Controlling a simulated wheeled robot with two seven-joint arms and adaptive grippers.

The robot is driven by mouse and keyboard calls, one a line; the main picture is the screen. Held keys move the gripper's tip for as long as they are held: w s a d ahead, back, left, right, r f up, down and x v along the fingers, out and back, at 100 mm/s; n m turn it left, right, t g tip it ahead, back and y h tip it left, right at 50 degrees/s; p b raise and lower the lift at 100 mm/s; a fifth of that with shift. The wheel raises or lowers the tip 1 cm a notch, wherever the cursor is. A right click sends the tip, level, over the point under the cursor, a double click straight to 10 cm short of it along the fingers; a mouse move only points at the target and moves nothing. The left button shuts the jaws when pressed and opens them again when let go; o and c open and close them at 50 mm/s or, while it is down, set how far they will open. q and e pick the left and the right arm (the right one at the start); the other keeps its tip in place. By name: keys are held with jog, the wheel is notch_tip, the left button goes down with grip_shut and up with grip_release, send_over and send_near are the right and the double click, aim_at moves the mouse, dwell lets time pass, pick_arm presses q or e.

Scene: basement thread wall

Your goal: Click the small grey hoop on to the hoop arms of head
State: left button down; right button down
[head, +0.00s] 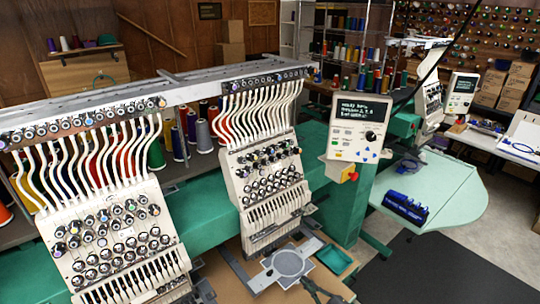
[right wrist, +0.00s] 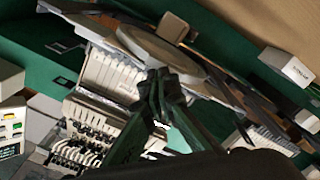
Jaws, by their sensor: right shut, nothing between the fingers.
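The small grey hoop (head: 288,263) is a round ring with a pale disc inside. It lies flat on the grey hoop arms (head: 310,247) below the needle case of the nearer right-hand head (head: 268,175). I cannot tell whether its ends are fully seated in the arms. In the right wrist view the hoop (right wrist: 160,48) shows tilted, just beyond my fingertips. My right gripper (head: 308,284) is shut and empty, close to the hoop's lower right edge; its fingers (right wrist: 158,84) are together in the wrist view. I cannot tell whether they touch the hoop. My left gripper is not in view.
Another needle head (head: 105,235) stands at the left. A control panel (head: 358,127) hangs right of the head. A green tray (head: 334,260) lies right of the hoop on the brown table.

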aim_at(293, 268)
jog(key=shift+b+x, duration=0.6)
jog(key=shift+x, duration=2.3)
jog(key=shift+b+x, duration=0.65)
jog(key=shift+x, duration=1.3)
jog(key=shift+p+v, duration=0.6)
jog(key=shift+v, duration=0.35)
jog(key=p+v, duration=0.2)
jog(key=v, duration=0.3)
jog(key=shift+d, duration=0.1)
